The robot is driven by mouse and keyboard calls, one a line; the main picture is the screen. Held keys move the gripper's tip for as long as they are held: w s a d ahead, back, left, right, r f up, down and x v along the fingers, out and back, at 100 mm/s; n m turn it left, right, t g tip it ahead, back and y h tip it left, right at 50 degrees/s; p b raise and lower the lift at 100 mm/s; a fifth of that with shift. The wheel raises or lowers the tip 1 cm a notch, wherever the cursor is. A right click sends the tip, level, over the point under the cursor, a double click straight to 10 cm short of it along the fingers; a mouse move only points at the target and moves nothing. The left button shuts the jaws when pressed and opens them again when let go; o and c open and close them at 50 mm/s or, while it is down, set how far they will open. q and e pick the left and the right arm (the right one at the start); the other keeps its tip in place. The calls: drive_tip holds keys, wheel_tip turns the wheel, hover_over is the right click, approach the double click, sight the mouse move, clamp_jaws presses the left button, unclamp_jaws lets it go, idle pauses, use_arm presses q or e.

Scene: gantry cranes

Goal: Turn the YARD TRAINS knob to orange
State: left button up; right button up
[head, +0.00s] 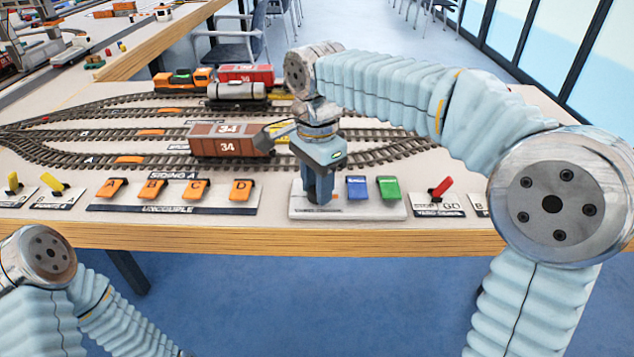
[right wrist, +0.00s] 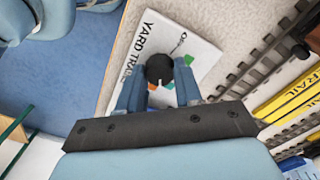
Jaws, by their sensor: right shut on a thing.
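The YARD TRAINS panel (head: 298,211) is a white plate near the table's front edge, with a blue and a green key at its right. My right gripper (head: 318,196) points down over the panel's left part and hides the knob in the head view. In the right wrist view the round black knob (right wrist: 159,69) sits between the two blue fingers of my right gripper (right wrist: 160,95), which is shut on it. Small coloured patches show beside the knob. I cannot tell which colour it points to. My left arm shows at lower left, but its gripper is out of view.
A brown boxcar (head: 225,140) stands on the track just behind and left of my right gripper. Orange uncouple levers (head: 153,189) lie left of the panel, and a red lever (head: 441,187) lies right of it. More wagons stand on the tracks behind.

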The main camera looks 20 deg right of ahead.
drive_tip(key=shift+m, duration=1.6)
drive_tip(key=o, duration=1)
drive_tip(key=shift+o, duration=0.2)
drive_tip(key=shift+r, duration=0.15)
wheel_tip(320, 180, up, 14)
drive_tip(key=shift+f, duration=0.25)
